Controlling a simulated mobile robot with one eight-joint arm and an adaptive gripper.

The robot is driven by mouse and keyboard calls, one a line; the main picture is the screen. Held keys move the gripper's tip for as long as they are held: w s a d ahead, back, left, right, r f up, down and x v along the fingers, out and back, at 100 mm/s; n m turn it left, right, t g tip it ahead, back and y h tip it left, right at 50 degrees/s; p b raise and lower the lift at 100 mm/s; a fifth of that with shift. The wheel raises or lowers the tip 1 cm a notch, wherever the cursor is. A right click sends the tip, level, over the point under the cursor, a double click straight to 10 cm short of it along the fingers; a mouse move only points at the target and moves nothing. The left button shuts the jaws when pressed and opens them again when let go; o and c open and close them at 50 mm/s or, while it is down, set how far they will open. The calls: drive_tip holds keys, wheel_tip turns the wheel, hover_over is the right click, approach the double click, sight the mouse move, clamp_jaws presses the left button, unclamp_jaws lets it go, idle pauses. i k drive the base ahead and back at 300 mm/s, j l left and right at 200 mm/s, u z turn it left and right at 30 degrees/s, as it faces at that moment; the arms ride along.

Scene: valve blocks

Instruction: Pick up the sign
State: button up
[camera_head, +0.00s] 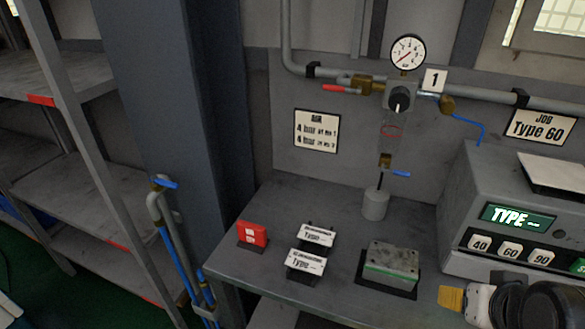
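Several sign-like things show in the head view, and I cannot tell which one the task means. A small red sign (253,234) stands on the grey bench at the left. Two white signs lettered "Type", a rear one (316,236) and a front one (306,262), sit tilted on dark stands to its right. A framed "JOB Type 60" sign (540,127) is on the wall at the right, and a framed "AIR" sign (317,131) is on the wall at the centre.
A metal block (391,262) lies on a dark pad on the bench (342,214). A grey control box (515,217) with "40", "60" and "90" buttons stands at the right. A gauge (407,53) and pipes run above. Shelving (60,75) stands left.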

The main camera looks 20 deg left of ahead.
sight(254, 238)
drive_tip(key=j+u, duration=0.2)
drive_tip(key=u, duration=1.15)
drive_tip(key=l+u, duration=0.2)
drive_tip(key=u, duration=0.2)
drive_tip(key=l+u, duration=0.25)
drive_tip(key=u, duration=0.15)
drive_tip(key=l+u, duration=0.2)
drive_tip(key=u, duration=0.25)
drive_tip(key=k+j, duration=0.05)
